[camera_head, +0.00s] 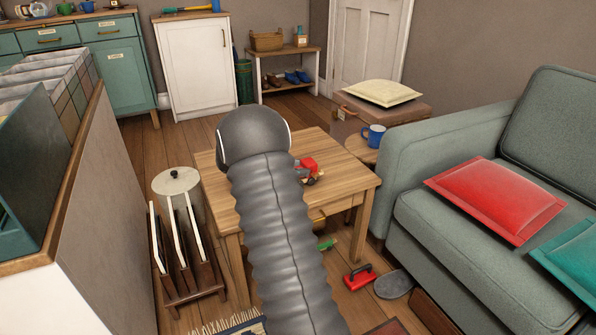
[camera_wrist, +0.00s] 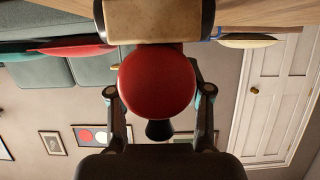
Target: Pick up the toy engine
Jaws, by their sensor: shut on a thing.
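The toy engine (camera_head: 309,168) shows in the head view as a small red shape at the wooden table's (camera_head: 342,181) right side, partly hidden by my arm. In the wrist view, which looks upside down, its round red front (camera_wrist: 157,82) fills the middle. A black funnel points down the picture, and a tan block with black ends is above. My gripper (camera_wrist: 158,97) has a finger on each side of the red part and is shut on the engine. In the head view my arm mostly hides the gripper. I cannot tell whether the engine touches the tabletop.
A grey-green sofa (camera_head: 430,155) with a red cushion (camera_head: 496,198) stands right. A blue mug (camera_head: 373,136) sits on a stool beside the table. A rack (camera_head: 187,270) stands left. Open floor lies behind the table.

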